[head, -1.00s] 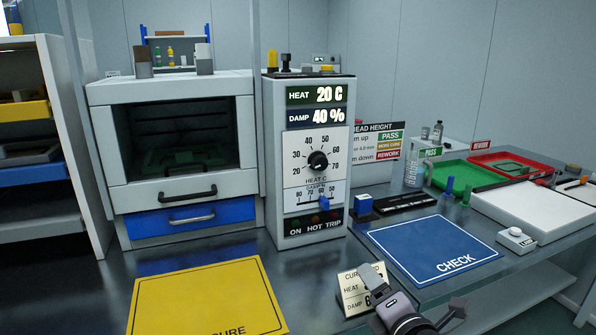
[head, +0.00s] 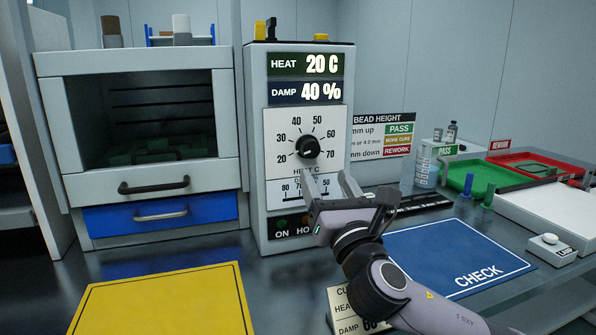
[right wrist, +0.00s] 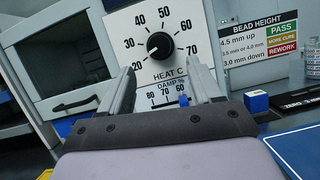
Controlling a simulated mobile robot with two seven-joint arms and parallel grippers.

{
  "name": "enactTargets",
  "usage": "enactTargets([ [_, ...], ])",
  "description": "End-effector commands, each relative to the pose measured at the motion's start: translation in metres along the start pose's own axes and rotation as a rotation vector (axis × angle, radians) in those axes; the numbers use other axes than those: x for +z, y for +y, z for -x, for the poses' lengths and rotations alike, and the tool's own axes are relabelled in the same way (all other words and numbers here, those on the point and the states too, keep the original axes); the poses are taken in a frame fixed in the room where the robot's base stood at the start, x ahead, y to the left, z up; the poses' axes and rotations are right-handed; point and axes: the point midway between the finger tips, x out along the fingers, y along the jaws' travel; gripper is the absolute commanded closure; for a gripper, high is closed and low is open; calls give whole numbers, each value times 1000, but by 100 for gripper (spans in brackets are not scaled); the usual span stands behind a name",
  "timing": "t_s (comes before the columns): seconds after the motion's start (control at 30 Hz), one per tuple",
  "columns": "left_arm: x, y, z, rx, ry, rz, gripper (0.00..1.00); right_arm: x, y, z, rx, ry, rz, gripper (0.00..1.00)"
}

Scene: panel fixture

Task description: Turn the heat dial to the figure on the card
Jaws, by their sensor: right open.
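The heat dial (head: 308,147) is a round black knob on the white front of the control box, with a scale from 20 to 70. Its white mark points to the lower left, near 20, and the display (head: 305,65) reads HEAT 20 C. My right gripper (head: 325,182) is open and empty, just below and in front of the dial. In the right wrist view the dial (right wrist: 159,45) sits above and between the two fingers, apart from them. The card (head: 343,308) stands low behind my right arm, which hides its heat figure. My left gripper is out of view.
The damp slider scale (head: 290,190) lies under the dial, partly behind my gripper. A cabinet with a blue drawer (head: 160,217) stands left. A yellow mat (head: 160,300) and a blue CHECK mat (head: 455,250) lie in front. Green and red trays (head: 530,163) are at right.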

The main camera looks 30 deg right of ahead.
Motion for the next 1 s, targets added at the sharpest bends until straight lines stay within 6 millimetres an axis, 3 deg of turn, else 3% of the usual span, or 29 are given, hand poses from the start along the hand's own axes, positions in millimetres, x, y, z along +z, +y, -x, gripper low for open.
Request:
enactTargets([
  [0.23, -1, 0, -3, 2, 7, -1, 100, 0, -2, -8, -6, -20, 30, 36],
  [0.7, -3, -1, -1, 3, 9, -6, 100, 1, -2, -65, -6, -18, 27, 36],
  [1.0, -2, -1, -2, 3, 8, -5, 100, 0, -2, -70, -4, -16, 27, 36],
])
